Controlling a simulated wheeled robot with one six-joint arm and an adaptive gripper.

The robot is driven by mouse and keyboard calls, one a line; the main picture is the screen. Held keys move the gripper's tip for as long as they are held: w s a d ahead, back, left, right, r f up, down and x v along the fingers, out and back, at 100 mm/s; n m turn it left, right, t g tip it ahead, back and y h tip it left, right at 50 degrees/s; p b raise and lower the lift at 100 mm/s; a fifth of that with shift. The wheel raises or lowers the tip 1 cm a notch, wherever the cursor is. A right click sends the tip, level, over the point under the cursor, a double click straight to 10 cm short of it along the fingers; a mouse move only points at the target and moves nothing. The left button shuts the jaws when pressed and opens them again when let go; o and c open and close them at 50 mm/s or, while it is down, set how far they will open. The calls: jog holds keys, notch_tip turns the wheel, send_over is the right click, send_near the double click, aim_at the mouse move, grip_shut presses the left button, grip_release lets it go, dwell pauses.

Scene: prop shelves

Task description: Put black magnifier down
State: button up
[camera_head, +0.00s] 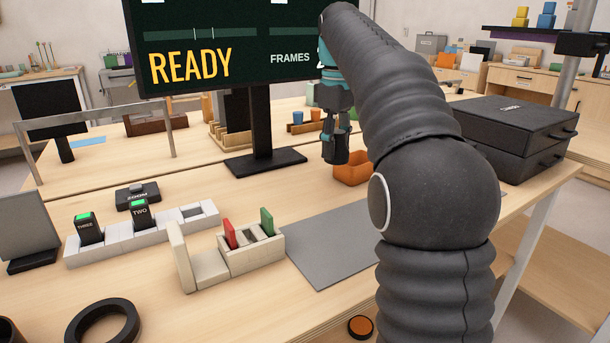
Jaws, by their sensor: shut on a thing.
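My gripper (338,130) is in the middle of the view, above the far part of the table and pointing down. It is shut on a small dark, roughly cylindrical thing, the black magnifier (336,156). The magnifier hangs upright between the fingers, just left of and partly in front of an orange bin. Its details are too small to make out, and I cannot tell how far its lower end is from the tabletop.
A grey mat (325,245) lies bare in front. An orange bin (353,172) stands behind it. A white rack (250,247) with red and green cards is left of the mat. The monitor stand (265,160) is behind left. Black cases (510,130) stand right. A black ring (103,322) lies front left.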

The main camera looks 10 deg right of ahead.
send_over(306, 189)
notch_tip(306, 189, down, 4)
jog(key=shift+s+r, duration=0.15)
jog(key=shift+r, duration=0.05)
jog(key=shift+f+b, duration=0.5)
jog(key=shift+f, duration=1.55)
jog(key=shift+f, duration=0.1)
jog(key=o, duration=1.3)
jog(key=shift+c, duration=0.2)
notch_tip(306, 189, up, 8)
jog(key=p, duration=0.1)
jog(key=shift+f, duration=0.15)
